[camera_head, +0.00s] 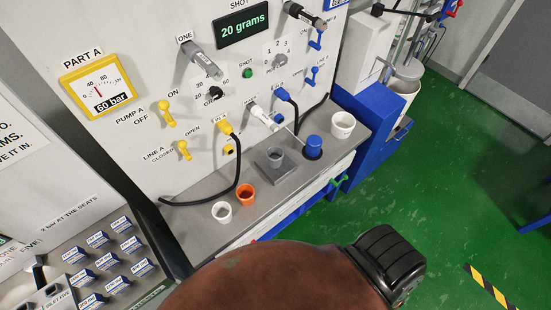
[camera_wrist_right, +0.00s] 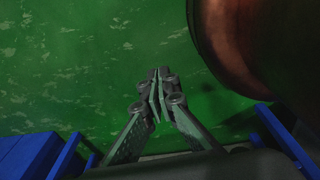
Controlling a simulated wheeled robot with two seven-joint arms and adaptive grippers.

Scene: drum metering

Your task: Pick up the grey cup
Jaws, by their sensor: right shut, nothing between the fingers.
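The grey cup (camera_head: 275,156) stands upright on a square metal plate (camera_head: 264,169) on the grey bench, below the panel, in the head view. A thin nozzle ends just above and to the right of it. My right gripper (camera_wrist_right: 158,92) shows in the right wrist view, shut and empty, over green floor. The grey cup is not in that view, and the gripper is well away from it. My left gripper is not in view.
On the grey bench (camera_head: 195,228) stand a white cup (camera_head: 222,212), an orange cup (camera_head: 246,195), a blue-topped container (camera_head: 313,146) and another white cup (camera_head: 343,125). Black hoses hang near the bench. A large brown rounded surface hides the lower middle of the head view.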

